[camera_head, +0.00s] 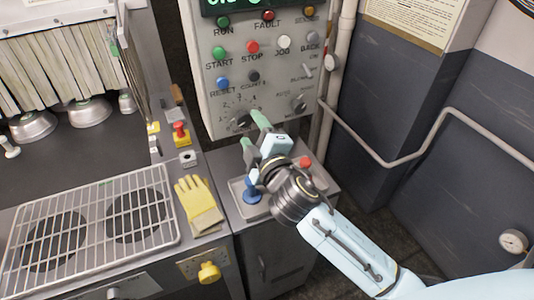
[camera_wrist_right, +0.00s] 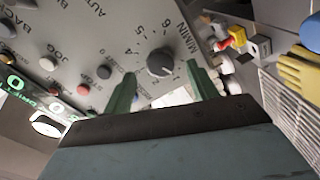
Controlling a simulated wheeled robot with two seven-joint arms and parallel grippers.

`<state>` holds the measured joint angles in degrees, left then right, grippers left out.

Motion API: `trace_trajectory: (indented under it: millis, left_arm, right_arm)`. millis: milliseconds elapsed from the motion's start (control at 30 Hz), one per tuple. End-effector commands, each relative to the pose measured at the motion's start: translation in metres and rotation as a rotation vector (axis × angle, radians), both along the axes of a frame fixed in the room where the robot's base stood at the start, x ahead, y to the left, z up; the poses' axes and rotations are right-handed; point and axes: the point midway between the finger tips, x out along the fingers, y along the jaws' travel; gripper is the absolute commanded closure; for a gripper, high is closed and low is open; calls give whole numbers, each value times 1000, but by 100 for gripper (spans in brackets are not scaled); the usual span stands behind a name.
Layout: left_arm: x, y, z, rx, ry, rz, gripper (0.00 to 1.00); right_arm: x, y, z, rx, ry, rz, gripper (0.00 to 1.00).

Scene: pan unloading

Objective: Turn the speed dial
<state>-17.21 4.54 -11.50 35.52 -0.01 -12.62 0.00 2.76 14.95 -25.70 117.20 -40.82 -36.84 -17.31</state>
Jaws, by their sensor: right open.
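The speed dial (camera_head: 240,122) is a dark round knob low on the grey control panel (camera_head: 215,131), partly hidden by my gripper in the head view. In the right wrist view the dial (camera_wrist_right: 160,62) shows clearly, with numbers printed in an arc around it. My right gripper (camera_head: 253,131) is open in front of the panel's lower part. In the wrist view its two green fingers (camera_wrist_right: 161,76) stand apart, one to each side of the dial and slightly below it. Nothing is between them that they grip. Contact with the dial cannot be told. My left gripper is not in view.
A second knob (camera_head: 298,103) sits right of the dial, with several coloured buttons above, including a red stop button (camera_head: 252,47). Below are a blue-handled control (camera_head: 252,190) and a yellow glove (camera_head: 198,203). A pipe rail (camera_head: 390,163) runs along the right wall.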

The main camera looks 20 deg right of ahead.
Motion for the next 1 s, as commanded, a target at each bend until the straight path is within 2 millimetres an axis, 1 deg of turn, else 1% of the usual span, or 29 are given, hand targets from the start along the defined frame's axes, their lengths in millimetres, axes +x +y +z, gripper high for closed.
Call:
trace_trajectory:
  millis: [33, 200, 300, 400, 500, 600, 1000]
  left_arm:
    - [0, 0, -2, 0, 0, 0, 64]
    - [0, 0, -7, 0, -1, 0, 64]
    - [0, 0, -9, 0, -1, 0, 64]
    - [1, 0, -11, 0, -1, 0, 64]
    - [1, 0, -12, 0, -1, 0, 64]
    - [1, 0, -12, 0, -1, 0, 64]
    - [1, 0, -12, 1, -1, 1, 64]
  right_arm:
    - [-14, 0, -2, 2, 3, 1, 42]
    - [-52, -2, -3, 1, 3, 0, 42]
    - [-70, -3, -2, 1, 3, 0, 42]
    - [-83, -3, -2, 0, 3, 0, 42]
    - [-92, -3, -1, -1, 2, 0, 42]
    - [-96, -3, -1, -1, 1, -1, 42]
    - [-96, -3, 0, -1, 1, 0, 42]
